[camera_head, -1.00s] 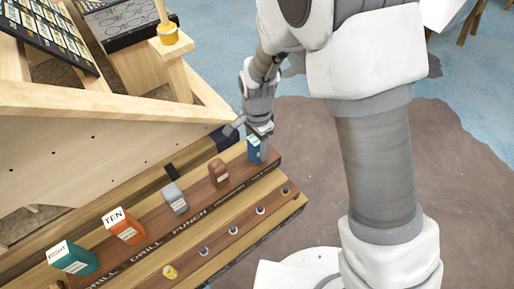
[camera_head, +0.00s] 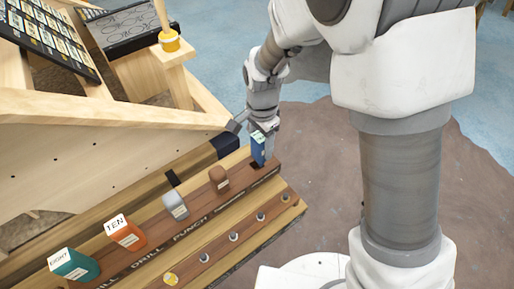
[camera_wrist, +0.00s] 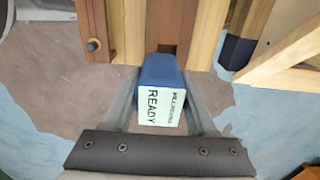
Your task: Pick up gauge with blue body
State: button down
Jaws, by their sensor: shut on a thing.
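The gauge with blue body (camera_head: 257,150) is at the right end of the wooden rack (camera_head: 150,250), just above a dark slot. In the wrist view the blue gauge (camera_wrist: 160,72) sits between my two fingers, its pale label reading "READY" toward the camera. My gripper (camera_head: 262,138) is shut on it from above; it also shows in the wrist view (camera_wrist: 160,95). An empty slot shows in the rack beyond the gauge in the wrist view.
On the rack stand a brown block (camera_head: 219,180), a grey block (camera_head: 175,205), an orange block marked TEN (camera_head: 125,233) and a teal block marked EIGHT (camera_head: 74,266). Several small pegs line the front step. A wooden frame (camera_head: 100,150) stands behind. Open floor lies right.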

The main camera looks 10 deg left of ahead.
jog(key=s+d+r+p, duration=0.3)
jog(key=d+r+p, duration=0.3)
jog(key=d+r, duration=0.4)
jog(key=shift+s+r, duration=0.25)
jog(key=shift+r, duration=0.85)
